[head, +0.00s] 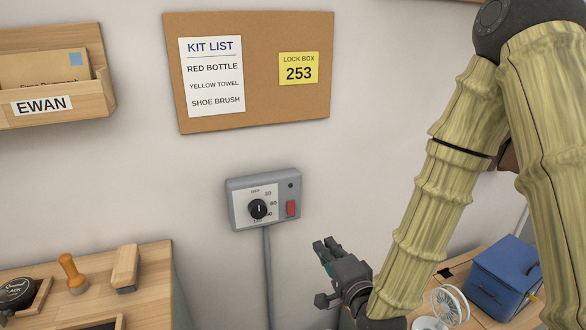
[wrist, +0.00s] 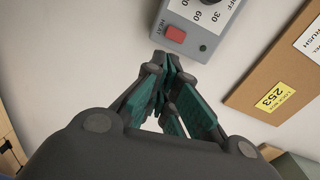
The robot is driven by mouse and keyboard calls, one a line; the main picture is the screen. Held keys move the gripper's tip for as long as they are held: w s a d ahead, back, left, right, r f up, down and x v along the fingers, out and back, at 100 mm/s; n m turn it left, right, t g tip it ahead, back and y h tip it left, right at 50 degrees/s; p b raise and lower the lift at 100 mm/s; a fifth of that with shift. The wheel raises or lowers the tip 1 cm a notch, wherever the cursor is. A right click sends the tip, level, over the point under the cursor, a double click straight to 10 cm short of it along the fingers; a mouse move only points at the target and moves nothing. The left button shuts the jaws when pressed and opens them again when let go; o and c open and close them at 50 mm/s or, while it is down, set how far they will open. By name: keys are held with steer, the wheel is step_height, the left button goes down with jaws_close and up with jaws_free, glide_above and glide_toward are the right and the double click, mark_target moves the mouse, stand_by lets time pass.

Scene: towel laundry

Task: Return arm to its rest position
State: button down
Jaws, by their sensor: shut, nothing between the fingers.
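My gripper (head: 328,250) is shut and empty. In the head view it is at the lower middle, to the right of and below a grey wall control box. My arm comes in from the upper right and bends down to it. In the wrist view the shut fingertips (wrist: 168,62) point at the wall, just below the control box in the picture. I cannot tell from these frames whether the fingertips touch the wall.
The control box (head: 236,190) has a black dial (head: 258,209) and a red switch (head: 291,208). A corkboard (head: 255,118) hangs above. A wooden surface (head: 150,285) at lower left holds a brush (head: 126,268) and a stamp (head: 72,273). A blue box (head: 505,275) stands at lower right.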

steer(key=s+d+f+n+g+h+p, duration=0.1)
steer(key=s+d+f+n+g, duration=0.2)
steer(key=f, duration=0.5)
steer(key=s+f+n+g+h, duration=0.1)
steer(key=s+f+n+g, duration=0.15)
steer(key=s+f, duration=0.45)
steer(key=s+d+f+n+g+p, duration=0.1)
steer(key=s+d+f+g, duration=0.15)
steer(key=f, duration=0.75)
steer(key=s+d+f+n+g, duration=0.1)
steer(key=s+f+n+g, duration=0.1)
steer(key=s, duration=0.5)
steer(key=s+d+f+n+g+h, duration=0.1)
steer(key=s+d+f+n+g, duration=0.1)
steer(key=s+f, duration=0.4)
steer(key=s+d+f+n+g+h+p, duration=0.1)
steer(key=s+f+g, duration=0.3)
steer(key=s, duration=0.4)
steer(key=shift+s+d+f+n+g, duration=0.3)
steer(key=shift+f+n, duration=0.2)
steer(key=shift+n, duration=0.35)
steer(key=shift+w, duration=0.1)
